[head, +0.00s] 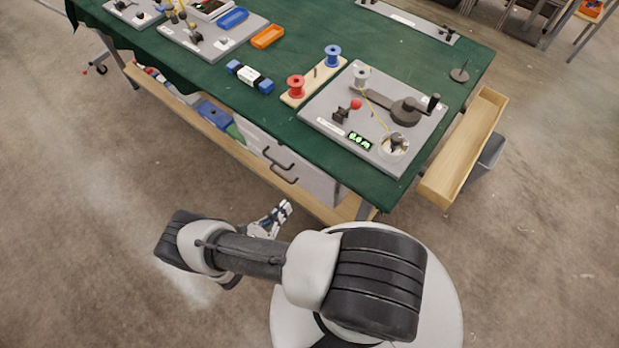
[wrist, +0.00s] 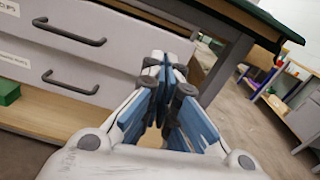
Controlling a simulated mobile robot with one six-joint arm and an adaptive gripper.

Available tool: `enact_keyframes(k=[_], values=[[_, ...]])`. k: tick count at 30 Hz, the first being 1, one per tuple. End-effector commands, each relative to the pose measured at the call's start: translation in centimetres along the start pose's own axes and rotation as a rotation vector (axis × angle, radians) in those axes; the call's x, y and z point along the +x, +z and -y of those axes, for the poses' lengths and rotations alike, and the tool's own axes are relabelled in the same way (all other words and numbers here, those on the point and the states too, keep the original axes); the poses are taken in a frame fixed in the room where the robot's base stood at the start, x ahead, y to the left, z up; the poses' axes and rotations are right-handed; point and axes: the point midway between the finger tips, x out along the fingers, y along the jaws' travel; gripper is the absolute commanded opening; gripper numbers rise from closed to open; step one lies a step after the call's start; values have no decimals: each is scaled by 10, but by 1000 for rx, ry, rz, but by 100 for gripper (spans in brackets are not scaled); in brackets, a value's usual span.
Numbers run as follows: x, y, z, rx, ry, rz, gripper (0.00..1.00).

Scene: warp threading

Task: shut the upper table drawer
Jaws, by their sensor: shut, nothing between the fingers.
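The upper drawer front (wrist: 135,48) is pale grey with a dark bar handle and a white label, under the green table (head: 275,105). In the wrist view I cannot clearly tell how far it stands out from the lower drawer front (wrist: 25,62). In the head view its handle (head: 279,158) shows just under the table's near edge. My gripper (wrist: 168,65) is shut and empty, in front of the right end of the drawer fronts, apart from the handles. It also shows in the head view (head: 284,207), low in front of the table.
A light wooden open-topped box (head: 467,148) sticks out at the table's right end, above a grey bin (head: 488,158). A wooden lower shelf (head: 190,122) runs beneath the table. A table leg (wrist: 229,66) stands right of the drawers. The floor at left is clear.

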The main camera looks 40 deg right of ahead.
Motion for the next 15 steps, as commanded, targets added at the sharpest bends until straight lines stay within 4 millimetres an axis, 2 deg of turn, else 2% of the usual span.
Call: enact_keyframes(k=[3,8,11,15], values=[[1,0,-2,114,-1,1,0],[10,0,-3,149,-3,1,0],[25,-1,-2,146,-5,0,0],[55,-1,-2,145,-8,0,0]])
